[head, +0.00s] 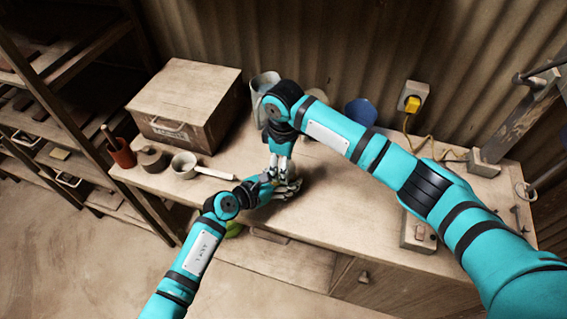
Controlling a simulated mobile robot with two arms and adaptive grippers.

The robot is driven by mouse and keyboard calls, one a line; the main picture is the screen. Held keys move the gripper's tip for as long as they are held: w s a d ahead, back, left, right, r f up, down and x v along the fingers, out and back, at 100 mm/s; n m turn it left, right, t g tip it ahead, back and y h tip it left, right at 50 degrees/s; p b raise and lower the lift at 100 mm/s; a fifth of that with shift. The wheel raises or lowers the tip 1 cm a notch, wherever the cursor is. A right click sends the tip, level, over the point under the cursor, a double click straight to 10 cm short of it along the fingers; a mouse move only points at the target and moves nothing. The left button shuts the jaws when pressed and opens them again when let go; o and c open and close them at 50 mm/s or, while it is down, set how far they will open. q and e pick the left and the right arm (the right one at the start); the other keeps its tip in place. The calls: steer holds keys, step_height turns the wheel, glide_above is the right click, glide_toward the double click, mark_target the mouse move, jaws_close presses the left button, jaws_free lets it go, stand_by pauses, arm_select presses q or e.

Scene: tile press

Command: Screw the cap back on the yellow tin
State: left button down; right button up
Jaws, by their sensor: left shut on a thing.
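My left gripper (288,187) reaches in from the lower left, low over the workbench (330,215). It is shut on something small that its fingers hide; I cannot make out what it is. My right gripper (279,172) points down from above, right beside the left fingers. The two grippers overlap in the picture, and I cannot tell if the right one is open or shut. I cannot clearly make out the yellow tin or its cap. A yellow-green thing (233,229) shows partly behind my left wrist at the bench's front edge.
A large box (187,103), a red pot (122,154), a roll (152,160) and a white mug (184,165) stand at the left. A grey container (264,84) and a blue one (360,112) stand behind. A yellow plug (412,104) and cable are at the right.

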steer(key=shift+m, duration=0.5)
steer(key=o, duration=1.3)
steer(key=shift+r, duration=2.25)
steer(key=shift+c, duration=0.3)
